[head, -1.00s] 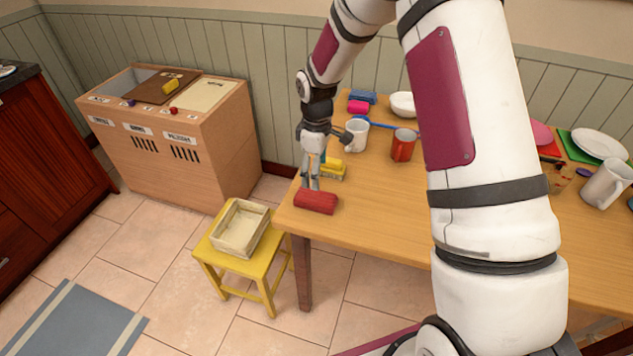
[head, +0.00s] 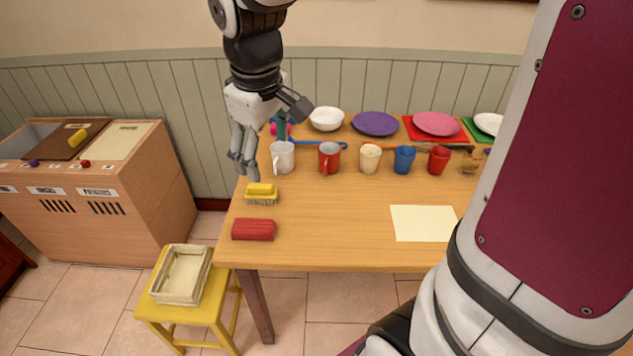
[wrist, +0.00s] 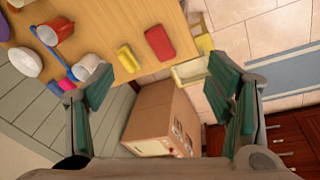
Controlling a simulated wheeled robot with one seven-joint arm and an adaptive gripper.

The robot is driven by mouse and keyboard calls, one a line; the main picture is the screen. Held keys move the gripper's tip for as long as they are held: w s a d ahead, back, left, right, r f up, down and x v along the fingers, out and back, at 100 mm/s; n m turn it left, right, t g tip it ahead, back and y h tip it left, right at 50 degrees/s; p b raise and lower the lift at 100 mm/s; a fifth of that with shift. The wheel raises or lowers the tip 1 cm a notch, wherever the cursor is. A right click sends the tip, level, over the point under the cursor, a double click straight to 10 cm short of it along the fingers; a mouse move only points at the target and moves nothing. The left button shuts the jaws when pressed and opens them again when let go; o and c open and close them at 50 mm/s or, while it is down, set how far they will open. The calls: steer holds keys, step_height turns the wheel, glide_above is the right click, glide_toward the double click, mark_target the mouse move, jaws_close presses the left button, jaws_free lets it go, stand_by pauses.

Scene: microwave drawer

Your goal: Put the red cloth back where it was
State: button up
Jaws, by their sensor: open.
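The red cloth (head: 254,230) is a rolled or folded red bundle lying on the wooden table's front left corner. It also shows in the wrist view (wrist: 160,43), near the table edge. My gripper (head: 243,168) is open and empty, raised above the table's left side, behind and above the cloth and apart from it. In the wrist view its two green-padded fingers (wrist: 163,113) are spread wide with nothing between them. A yellow brush or sponge (head: 261,193) lies just behind the cloth.
Mugs and cups, among them a white mug (head: 283,157), stand farther back on the table (head: 330,225). A pale sheet (head: 423,223) lies at right. A yellow stool (head: 195,317) with a cream tray (head: 164,289) stands at the front left. A wooden sorting cabinet (head: 150,190) is beyond it.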

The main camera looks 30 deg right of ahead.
steer(key=s+r+m+t, duration=0.1)
steer(key=s+r+m, duration=0.1)
steer(key=s, duration=0.7)
steer(key=s+r+m+t, duration=0.1)
steer(key=s+r+m, duration=0.1)
steer(key=s, duration=0.6)
steer(key=shift+s+a+r+m+y, duration=0.2)
steer(key=shift+s+a+m+y, duration=0.2)
steer(key=shift+m, duration=0.2)
steer(key=shift+c, duration=0.5)
